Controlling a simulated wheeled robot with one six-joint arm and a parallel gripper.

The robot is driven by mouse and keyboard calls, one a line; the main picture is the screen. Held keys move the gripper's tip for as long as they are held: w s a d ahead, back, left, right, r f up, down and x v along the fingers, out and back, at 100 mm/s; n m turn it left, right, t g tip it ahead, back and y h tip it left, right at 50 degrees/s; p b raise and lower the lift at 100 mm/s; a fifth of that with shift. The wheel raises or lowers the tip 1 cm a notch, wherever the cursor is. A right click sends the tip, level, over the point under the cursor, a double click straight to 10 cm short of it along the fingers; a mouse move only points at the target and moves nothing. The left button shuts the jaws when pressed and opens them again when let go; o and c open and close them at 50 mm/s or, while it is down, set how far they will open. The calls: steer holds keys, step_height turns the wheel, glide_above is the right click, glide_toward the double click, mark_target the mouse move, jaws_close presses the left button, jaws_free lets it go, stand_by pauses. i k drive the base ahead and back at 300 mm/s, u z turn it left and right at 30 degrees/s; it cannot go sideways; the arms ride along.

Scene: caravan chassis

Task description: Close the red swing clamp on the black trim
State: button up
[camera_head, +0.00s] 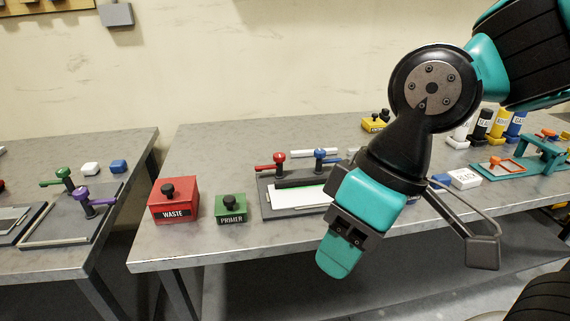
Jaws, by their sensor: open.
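The red swing clamp (277,160) stands at the back left of a dark fixture board (268,207) on the middle table. Its arm points left, away from the black trim (296,183). The black trim lies as a dark strip in front of the clamp, along the back of a white panel (293,197). A blue swing clamp (320,158) stands to the right of the red one, behind the trim. My gripper (340,256) is open and empty, in front of the board's right side. It hides that part of the board and the trim's right end.
A red WASTE box (173,201) and a green PRIMER box (230,208) stand left of the board. Several bottles (483,125) and an orange clamp fixture (520,160) are at the right. A left table (62,240) holds green and purple clamps.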

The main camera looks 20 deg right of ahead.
mark_target(279, 158)
steer(key=u, duration=0.3)
steer(key=i, duration=1.1)
steer(key=z, duration=0.55)
